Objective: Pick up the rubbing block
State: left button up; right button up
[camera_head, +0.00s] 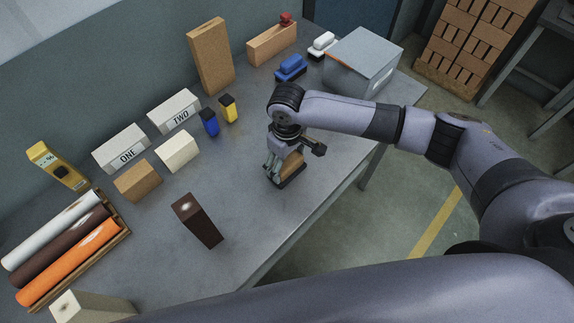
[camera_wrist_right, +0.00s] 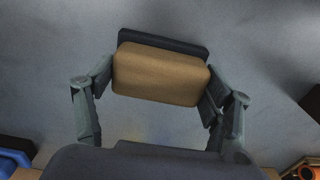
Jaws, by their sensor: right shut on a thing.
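The rubbing block is a tan block on a dark base. In the head view the block (camera_head: 291,166) is at the middle of the grey table, partly hidden by my right gripper (camera_head: 282,172). In the right wrist view the block (camera_wrist_right: 160,74) lies between the two fingers of my right gripper (camera_wrist_right: 160,92), which is shut on its two short ends. The dark base shows along the block's far edge. It is at or very near the table surface; I cannot tell if it touches. My left gripper is not in view.
A dark brown block (camera_head: 198,221) stands to the left. Signs ONE (camera_head: 121,149) and TWO (camera_head: 175,111), small blue (camera_head: 209,123) and yellow (camera_head: 228,108) items, and a grey box (camera_head: 362,62) stand farther back.

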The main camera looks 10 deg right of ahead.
aim_at(287, 161)
jog(key=shift+r, duration=0.1)
notch_tip(287, 161, up, 20)
jog(key=b, duration=0.1)
jog(key=shift+b, duration=0.35)
